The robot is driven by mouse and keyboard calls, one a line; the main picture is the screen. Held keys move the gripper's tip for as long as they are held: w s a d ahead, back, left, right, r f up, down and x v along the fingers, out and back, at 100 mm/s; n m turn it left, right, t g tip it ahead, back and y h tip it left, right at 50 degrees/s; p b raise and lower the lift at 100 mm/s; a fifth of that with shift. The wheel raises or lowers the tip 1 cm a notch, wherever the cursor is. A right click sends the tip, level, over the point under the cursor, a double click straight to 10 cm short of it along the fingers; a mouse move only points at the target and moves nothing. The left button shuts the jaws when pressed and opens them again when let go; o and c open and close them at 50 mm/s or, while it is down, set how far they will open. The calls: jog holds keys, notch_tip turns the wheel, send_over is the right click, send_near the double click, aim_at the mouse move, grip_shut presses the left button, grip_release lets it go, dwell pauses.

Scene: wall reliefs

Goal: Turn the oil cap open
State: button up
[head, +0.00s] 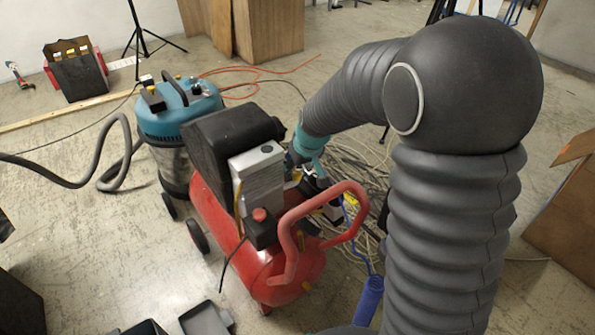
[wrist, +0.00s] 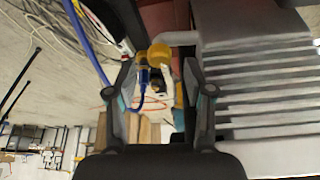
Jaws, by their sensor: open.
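The oil cap appears to be the small round yellow cap (wrist: 158,53) in the wrist view, next to a pale grey pipe on the red compressor (head: 262,268). My gripper (wrist: 162,80) is open, with one dark finger on each side of the picture and the yellow cap showing between and just beyond the fingertips. I cannot tell whether the fingers touch it.
The finned block also fills the right of the wrist view (wrist: 255,90), close to the right finger. A blue hose (wrist: 88,45) runs at left. A red handle (head: 320,215), a blue vacuum (head: 180,118) and loose cables (head: 345,165) surround the compressor.

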jog(key=v, duration=0.9)
jog(key=shift+s+r, duration=0.2)
jog(key=shift+r, duration=0.05)
jog(key=shift+d, duration=0.1)
jog(key=w+d+f+n+g+y+b, duration=0.1)
jog(key=w+d+f+n+g, duration=0.3)
jog(key=w, duration=0.6)
notch_tip(320, 180, up, 6)
jog(key=s+n+g+y, duration=0.1)
jog(key=s+n+g, duration=0.15)
jog(key=n, duration=1.15)
jog(key=shift+t, duration=0.35)
jog(key=x, duration=0.4)
jog(key=b+x, duration=0.1)
jog(key=x, duration=0.4)
jog(key=a+x, duration=0.1)
jog(key=x, duration=0.4)
jog(key=shift+s+b, duration=0.1)
jog(key=shift+b, duration=0.25)
grip_shut()
